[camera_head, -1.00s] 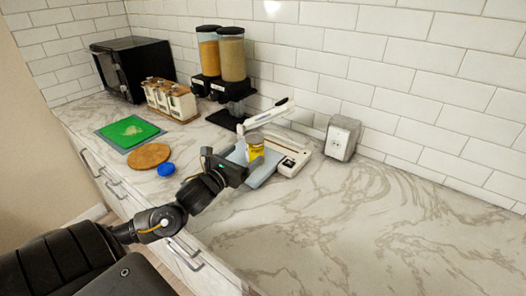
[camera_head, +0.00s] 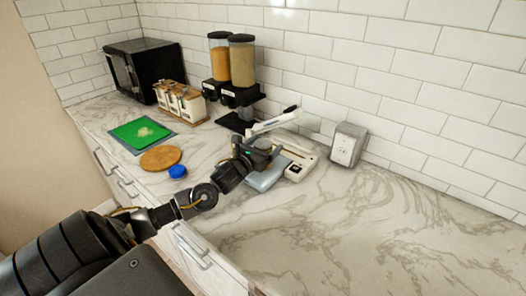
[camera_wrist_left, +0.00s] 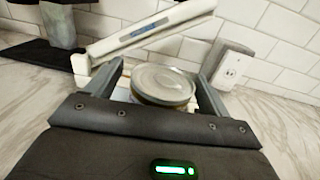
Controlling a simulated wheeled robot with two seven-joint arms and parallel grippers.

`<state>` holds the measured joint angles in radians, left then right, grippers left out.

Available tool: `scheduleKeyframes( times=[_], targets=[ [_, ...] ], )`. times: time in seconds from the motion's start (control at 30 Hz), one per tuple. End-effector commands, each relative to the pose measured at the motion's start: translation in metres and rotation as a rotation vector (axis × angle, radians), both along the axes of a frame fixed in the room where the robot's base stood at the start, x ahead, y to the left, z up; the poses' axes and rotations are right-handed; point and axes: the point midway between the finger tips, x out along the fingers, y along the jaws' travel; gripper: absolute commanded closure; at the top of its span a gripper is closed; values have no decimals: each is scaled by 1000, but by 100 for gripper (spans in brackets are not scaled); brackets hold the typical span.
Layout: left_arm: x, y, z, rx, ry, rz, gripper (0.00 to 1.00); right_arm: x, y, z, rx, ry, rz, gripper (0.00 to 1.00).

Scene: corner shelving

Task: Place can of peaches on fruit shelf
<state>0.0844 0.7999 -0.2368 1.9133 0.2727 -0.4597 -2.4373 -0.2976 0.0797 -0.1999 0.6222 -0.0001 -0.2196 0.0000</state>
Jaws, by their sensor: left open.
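The can (camera_wrist_left: 165,84), with a silver ringed lid, stands upright in the left wrist view. My left gripper (camera_head: 266,156) reaches over the counter from the left, at the white sealer-like device. In the left wrist view, its two fingers lie on either side of the can, open around it. I cannot tell if either finger touches it. The can's label and lower body are hidden there, and in the head view my gripper covers most of the can. No fruit shelf is in view. My right gripper is not in view.
The white device (camera_head: 301,164) has a raised arm (camera_head: 273,122) close behind my gripper. A socket box (camera_head: 346,146) stands to its right. The right counter is clear.

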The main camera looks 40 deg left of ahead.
Motion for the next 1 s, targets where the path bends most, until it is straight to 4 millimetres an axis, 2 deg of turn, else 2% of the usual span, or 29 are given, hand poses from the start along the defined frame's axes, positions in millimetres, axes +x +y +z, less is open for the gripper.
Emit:
scheduleKeyframes(
  times=[0.1, 0.37, 0.8, 1.0],
  targets=[
    [10, 1, 0, 0, 1, 0, 19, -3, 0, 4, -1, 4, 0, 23],
    [11, 1, -1, 1, 2, -1, 20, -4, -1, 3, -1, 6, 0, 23],
    [11, 1, -1, 1, 1, -1, 77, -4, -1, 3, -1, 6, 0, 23],
    [11, 1, 0, 0, -2, 0, 77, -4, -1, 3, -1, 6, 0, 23]
  ],
)
